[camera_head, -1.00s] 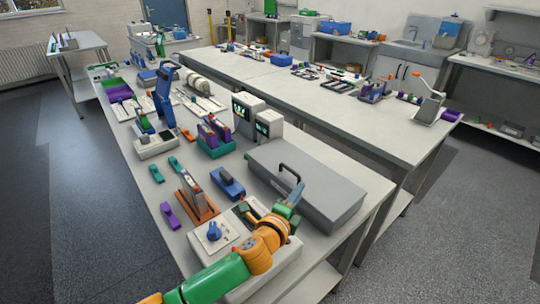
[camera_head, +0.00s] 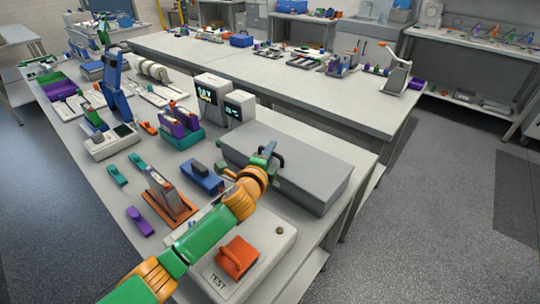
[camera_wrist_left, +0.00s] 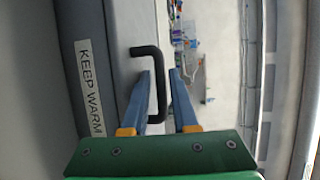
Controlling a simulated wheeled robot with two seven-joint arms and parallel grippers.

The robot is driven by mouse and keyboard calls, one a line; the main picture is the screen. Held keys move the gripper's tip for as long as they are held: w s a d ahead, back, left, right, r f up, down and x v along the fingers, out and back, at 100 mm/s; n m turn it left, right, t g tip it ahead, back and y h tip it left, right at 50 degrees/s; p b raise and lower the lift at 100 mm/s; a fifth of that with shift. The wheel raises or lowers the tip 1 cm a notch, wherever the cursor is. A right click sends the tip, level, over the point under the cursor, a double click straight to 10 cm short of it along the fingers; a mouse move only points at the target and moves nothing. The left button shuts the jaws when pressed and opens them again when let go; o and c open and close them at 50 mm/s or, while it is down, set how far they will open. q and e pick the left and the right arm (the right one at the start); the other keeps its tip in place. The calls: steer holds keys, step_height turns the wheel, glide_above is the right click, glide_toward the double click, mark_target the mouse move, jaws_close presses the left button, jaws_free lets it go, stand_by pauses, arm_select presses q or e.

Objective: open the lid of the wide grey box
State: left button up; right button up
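The wide grey box (camera_head: 312,165) stands at the right end of the near bench, and its lid looks shut. Its dark handle (camera_head: 282,157) is partly hidden by my left gripper (camera_head: 268,152), which is at the lid's front side. In the left wrist view the black handle (camera_wrist_left: 161,85) shows beside a "KEEP WARM" label (camera_wrist_left: 90,87). The two blue fingers of my left gripper (camera_wrist_left: 161,75) are apart, with the handle's bar between them. A gap shows between bar and right finger; contact with the left finger cannot be told. My right gripper is not in view.
A white unit marked TEST with an orange block (camera_head: 238,257) lies below my left arm. Grey instruments with screens (camera_head: 212,97) stand behind the box. A blue block (camera_head: 202,177) and an orange-based holder (camera_head: 170,195) are to its left.

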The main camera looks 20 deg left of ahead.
arm_select(q)
steer(key=shift+d+r, duration=0.1)
steer(key=shift+s, duration=0.1)
jaws_close()
stand_by(1.1)
